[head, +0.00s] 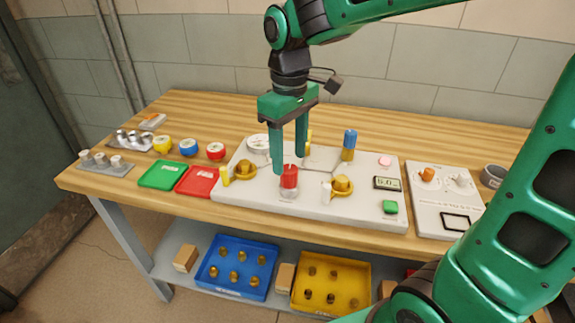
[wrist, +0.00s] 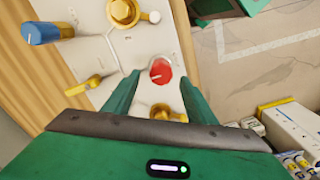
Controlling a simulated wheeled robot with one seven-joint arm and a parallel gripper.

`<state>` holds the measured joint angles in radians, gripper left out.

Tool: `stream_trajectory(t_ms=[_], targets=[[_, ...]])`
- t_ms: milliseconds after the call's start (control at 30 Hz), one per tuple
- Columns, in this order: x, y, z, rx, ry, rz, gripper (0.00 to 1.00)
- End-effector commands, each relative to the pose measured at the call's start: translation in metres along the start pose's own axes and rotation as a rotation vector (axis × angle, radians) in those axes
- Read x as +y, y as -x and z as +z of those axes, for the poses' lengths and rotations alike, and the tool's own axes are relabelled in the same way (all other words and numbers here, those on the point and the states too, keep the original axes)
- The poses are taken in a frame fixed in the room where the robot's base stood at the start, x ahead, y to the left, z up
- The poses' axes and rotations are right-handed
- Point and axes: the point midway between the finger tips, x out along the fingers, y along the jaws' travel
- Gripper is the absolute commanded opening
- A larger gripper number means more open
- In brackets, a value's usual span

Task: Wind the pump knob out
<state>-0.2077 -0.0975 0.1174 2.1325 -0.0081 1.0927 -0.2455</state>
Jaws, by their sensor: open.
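A white panel (head: 370,210) lies on the wooden bench. A red knob (head: 289,177) with a pale base stands near its front middle; in the wrist view the red knob (wrist: 161,71) shows a pointer mark on top. A blue knob (head: 350,138) stands farther back to the right, and also shows in the wrist view (wrist: 40,33). I cannot tell from lettering which is the pump knob. My gripper (head: 289,167) points down, open and empty, above the red knob. In the wrist view its fingertips (wrist: 160,79) sit on either side of the red knob; contact is unclear.
A display (head: 387,183) and green button (head: 390,207) are at the right. Green (head: 163,176) and red (head: 197,181) trays lie left. Blue and yellow bins sit on the shelf below.

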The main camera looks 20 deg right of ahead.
Motion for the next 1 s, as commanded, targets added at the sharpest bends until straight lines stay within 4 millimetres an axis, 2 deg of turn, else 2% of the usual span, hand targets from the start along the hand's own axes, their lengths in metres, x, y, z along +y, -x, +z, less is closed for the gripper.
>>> stream_trajectory(t_ms=[33,200,400,900,1000], targets=[[0.001,0.011,0.0,0.004,-0.001,0.001,0.51],[0.001,0.039,-0.001,0.003,-0.001,0.001,0.51],[0.001,0.058,-0.001,0.001,-0.001,0.0,0.51],[0.002,0.061,0.0,0.0,-0.003,0.0,0.51],[0.01,0.058,0.009,-0.001,-0.042,0.002,0.51]])
